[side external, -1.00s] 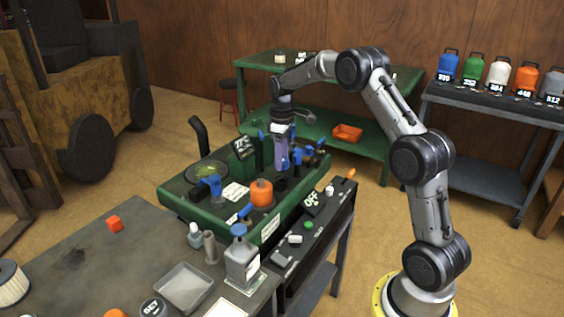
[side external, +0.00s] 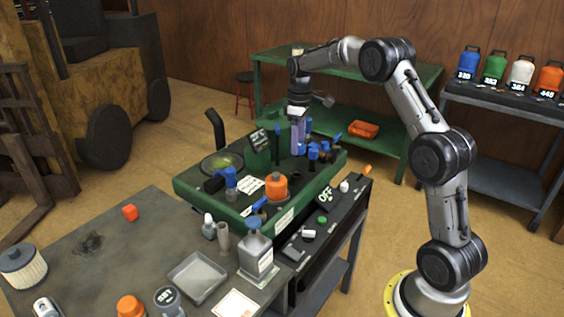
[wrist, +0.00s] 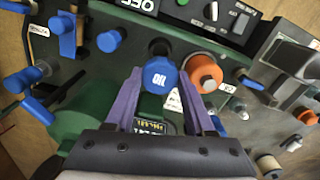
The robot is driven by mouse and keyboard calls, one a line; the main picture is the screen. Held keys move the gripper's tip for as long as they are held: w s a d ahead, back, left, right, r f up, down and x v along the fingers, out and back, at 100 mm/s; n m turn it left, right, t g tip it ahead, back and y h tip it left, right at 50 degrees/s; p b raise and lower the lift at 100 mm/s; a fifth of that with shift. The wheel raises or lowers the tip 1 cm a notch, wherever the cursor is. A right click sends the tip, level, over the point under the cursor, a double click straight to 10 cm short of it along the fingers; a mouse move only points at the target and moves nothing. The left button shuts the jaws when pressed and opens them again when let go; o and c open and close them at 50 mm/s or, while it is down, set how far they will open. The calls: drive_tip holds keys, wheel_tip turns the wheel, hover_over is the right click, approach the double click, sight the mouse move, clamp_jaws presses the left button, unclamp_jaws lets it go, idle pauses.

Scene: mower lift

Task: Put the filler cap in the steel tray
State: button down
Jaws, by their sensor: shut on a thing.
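The filler cap (wrist: 160,76) is blue, with OIL on its top, and sits between the two purple fingers of my gripper (wrist: 160,84) in the wrist view. My gripper is shut on it. In the side view my gripper (side external: 298,143) points down over the green mower deck (side external: 240,215), and the cap is hard to make out there. A dark round neck (wrist: 158,47) shows just beyond the cap in the wrist view. The steel tray (side external: 197,278) is shallow, grey and empty, on the dark bench at the front.
Near the tray stand a grey bottle with a blue top (side external: 255,252), a small tube (side external: 223,239) and a labelled jar (side external: 167,300). An orange part (side external: 276,188) and several blue knobs stick up from the deck.

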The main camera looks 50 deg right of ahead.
wheel_tip(320, 180, up, 5)
drive_tip(key=shift+r, duration=0.1)
drive_tip(key=w+a+n, duration=0.2)
drive_tip(key=a, duration=0.7)
drive_tip(key=w+a+n, duration=0.2)
drive_tip(key=w+a, duration=0.1)
drive_tip(key=a, duration=0.6)
drive_tip(key=s+a+n, duration=0.2)
drive_tip(key=a+n, duration=0.1)
drive_tip(key=a, duration=0.9)
drive_tip(key=s+a+n, duration=0.2)
drive_tip(key=a+n, duration=0.1)
drive_tip(key=a, duration=0.9)
drive_tip(key=shift+m, duration=0.3)
drive_tip(key=shift+s+d+f, duration=0.1)
drive_tip(key=shift+d+f, duration=0.05)
drive_tip(key=shift+f, duration=4.8)
drive_tip(key=shift+d+f, duration=0.1)
drive_tip(key=shift+f, duration=4.85)
drive_tip(key=shift+f, duration=0.15)
